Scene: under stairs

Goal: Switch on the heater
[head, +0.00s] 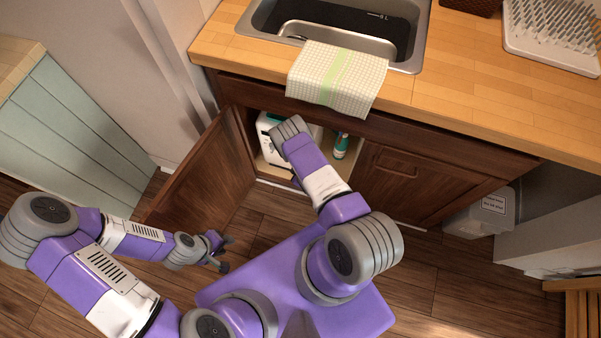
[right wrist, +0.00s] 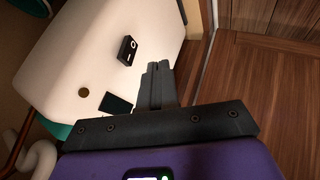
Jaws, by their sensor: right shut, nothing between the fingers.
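The heater is a white box (head: 266,128) inside the open cabinet under the sink, largely covered by my right arm in the head view. In the right wrist view the heater's white face (right wrist: 85,55) fills the upper left. It carries a black rocker switch (right wrist: 127,49) with O and I marks, a small brown round spot and a dark rectangle. My right gripper (right wrist: 156,70) is shut and empty, its tips just right of and below the switch, seemingly apart from it. My left gripper (head: 225,254) is open and empty, low in front of the open door.
The cabinet door (head: 205,175) stands open at left. A teal bottle (head: 341,146) stands in the cabinet, right of my right arm. A checked towel (head: 338,78) hangs over the counter edge by the sink (head: 408,66). A grey bin (head: 480,211) is at right.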

